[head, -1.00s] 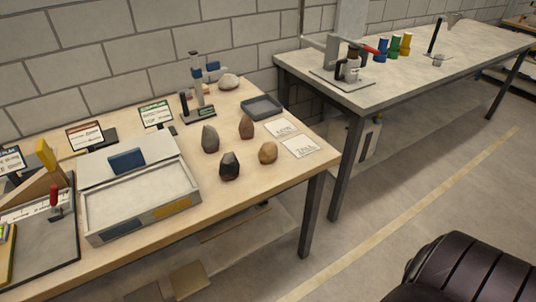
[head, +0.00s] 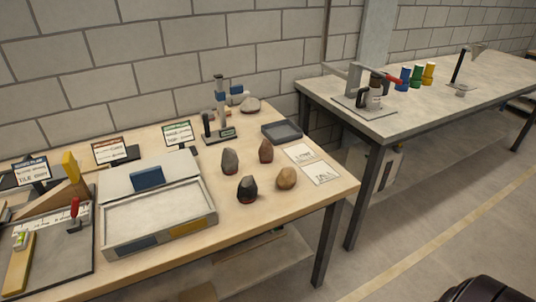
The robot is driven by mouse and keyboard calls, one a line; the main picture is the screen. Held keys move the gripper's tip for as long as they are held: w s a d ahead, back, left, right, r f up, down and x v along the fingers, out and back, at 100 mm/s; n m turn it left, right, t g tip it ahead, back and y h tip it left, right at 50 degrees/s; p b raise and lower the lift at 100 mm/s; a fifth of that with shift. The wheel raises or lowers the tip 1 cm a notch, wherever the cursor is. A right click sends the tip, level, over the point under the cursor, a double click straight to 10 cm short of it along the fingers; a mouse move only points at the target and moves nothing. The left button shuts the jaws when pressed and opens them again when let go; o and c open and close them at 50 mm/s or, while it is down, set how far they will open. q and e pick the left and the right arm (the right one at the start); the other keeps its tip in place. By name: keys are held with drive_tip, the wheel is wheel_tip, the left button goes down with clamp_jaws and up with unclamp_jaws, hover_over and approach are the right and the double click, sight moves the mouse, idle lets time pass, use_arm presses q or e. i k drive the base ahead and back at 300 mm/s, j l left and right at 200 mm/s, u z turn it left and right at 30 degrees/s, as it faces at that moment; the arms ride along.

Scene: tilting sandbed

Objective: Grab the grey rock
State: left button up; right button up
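The grey rock (head: 230,161) stands on the wooden table, just right of the sandbed tray. A black rock (head: 247,189) with a reddish base is in front of it. A reddish-brown rock (head: 266,151) is to its right, and a tan rock (head: 286,178) is to the front right. A paler, flatter rock (head: 250,104) lies at the back by the wall. Neither gripper is in view. A dark, ribbed part, perhaps mine, shows at the bottom right corner.
The sandbed tray (head: 158,219) stands left of the rocks. A small stand (head: 221,118) is behind them. A dark shallow tray (head: 282,131) and two paper cards (head: 321,173) lie to the right. A second table (head: 430,100) is beyond a gap.

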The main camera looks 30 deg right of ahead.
sight(229, 163)
drive_tip(key=i+l, duration=0.15)
drive_tip(key=l, duration=0.2)
drive_tip(key=i+l, duration=0.1)
drive_tip(key=l, duration=0.25)
drive_tip(key=i+l+z, duration=0.1)
drive_tip(key=l, duration=0.2)
drive_tip(key=i+l, duration=0.2)
drive_tip(key=l, duration=0.15)
